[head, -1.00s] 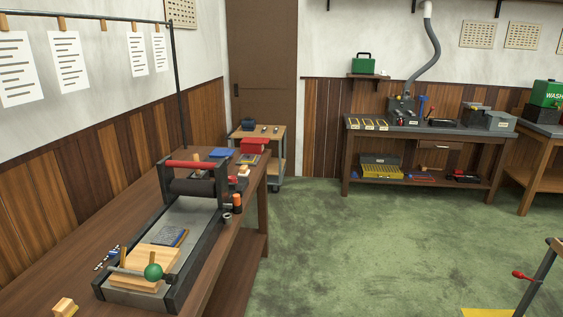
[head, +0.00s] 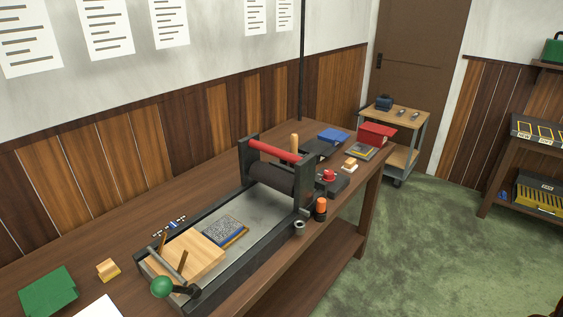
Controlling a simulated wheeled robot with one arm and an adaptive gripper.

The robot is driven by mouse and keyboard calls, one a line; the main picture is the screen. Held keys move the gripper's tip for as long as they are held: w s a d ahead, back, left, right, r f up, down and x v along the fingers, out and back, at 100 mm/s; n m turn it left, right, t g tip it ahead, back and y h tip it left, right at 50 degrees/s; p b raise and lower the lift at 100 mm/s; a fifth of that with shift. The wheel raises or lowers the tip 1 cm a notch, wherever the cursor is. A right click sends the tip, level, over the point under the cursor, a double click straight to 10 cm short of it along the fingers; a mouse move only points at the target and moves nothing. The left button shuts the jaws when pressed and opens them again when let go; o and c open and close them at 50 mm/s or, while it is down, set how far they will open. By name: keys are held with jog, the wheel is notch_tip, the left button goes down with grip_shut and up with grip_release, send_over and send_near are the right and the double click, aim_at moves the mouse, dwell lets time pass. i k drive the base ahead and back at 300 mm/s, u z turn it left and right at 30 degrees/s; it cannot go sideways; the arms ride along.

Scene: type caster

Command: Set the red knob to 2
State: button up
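A small red knob (head: 329,175) sits on a low dark base (head: 334,187) on the long wooden bench in the head view. It is just right of the press roller, toward the bench's front edge. Any numbers around the knob are too small to read, so its setting cannot be told. My gripper is not in view.
The press (head: 245,235), with a red bar and green ball handle, fills the bench's middle. An orange-capped bottle (head: 320,208) and a metal ring (head: 299,228) stand near the knob. A cart (head: 405,122) stands beyond. Green floor (head: 430,240) is clear at right.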

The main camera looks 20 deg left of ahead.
aim_at(328, 174)
jog(key=u, duration=0.8)
jog(key=i, duration=0.75)
jog(key=u, duration=0.75)
jog(key=i, duration=0.5)
jog(key=z, duration=0.05)
